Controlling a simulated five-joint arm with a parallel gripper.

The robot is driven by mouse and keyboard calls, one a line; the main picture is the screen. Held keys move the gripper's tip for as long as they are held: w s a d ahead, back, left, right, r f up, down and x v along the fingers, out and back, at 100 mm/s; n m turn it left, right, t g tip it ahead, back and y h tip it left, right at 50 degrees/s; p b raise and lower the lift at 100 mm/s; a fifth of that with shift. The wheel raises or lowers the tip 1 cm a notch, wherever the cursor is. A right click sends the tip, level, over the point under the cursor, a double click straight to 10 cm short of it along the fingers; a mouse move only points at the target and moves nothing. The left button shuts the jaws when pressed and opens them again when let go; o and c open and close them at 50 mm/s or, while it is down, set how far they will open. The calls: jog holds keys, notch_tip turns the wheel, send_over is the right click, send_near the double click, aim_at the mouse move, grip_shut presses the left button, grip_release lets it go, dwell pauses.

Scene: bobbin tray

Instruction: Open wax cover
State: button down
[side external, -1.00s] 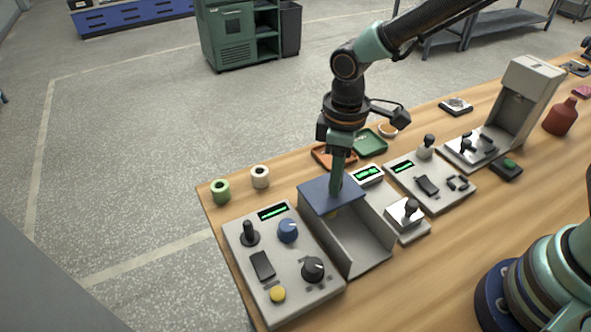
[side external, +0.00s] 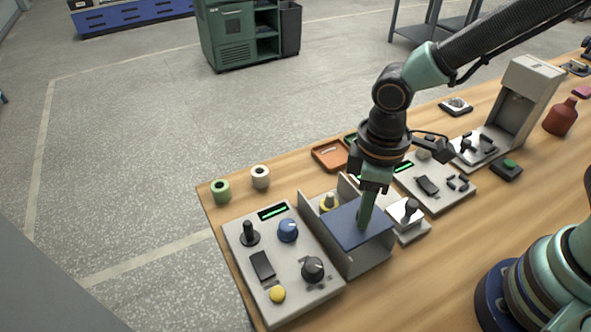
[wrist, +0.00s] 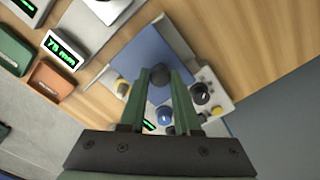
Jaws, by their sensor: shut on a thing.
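The wax cover is a flat blue plate (side external: 345,222) on a grey open-topped box (side external: 370,258). It lies over the near half of the box, and the far half is uncovered. My gripper (side external: 364,224) points down onto the cover. In the wrist view the blue plate (wrist: 153,48) lies beyond my fingers (wrist: 160,80), which are shut on a small dark knob (wrist: 159,73) on it. The fingers partly hide the knob.
A control panel (side external: 262,264) with knobs and a lever stands directly left of the box. A small lever unit (side external: 408,218) and another panel (side external: 434,185) stand to the right. The front right table is clear.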

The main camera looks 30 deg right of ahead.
jog(key=shift+s+r, duration=0.1)
jog(key=shift+s, duration=0.3)
jog(key=c, duration=0.6)
grip_release()
notch_tip(320, 180, up, 12)
jog(key=shift+r, duration=0.1)
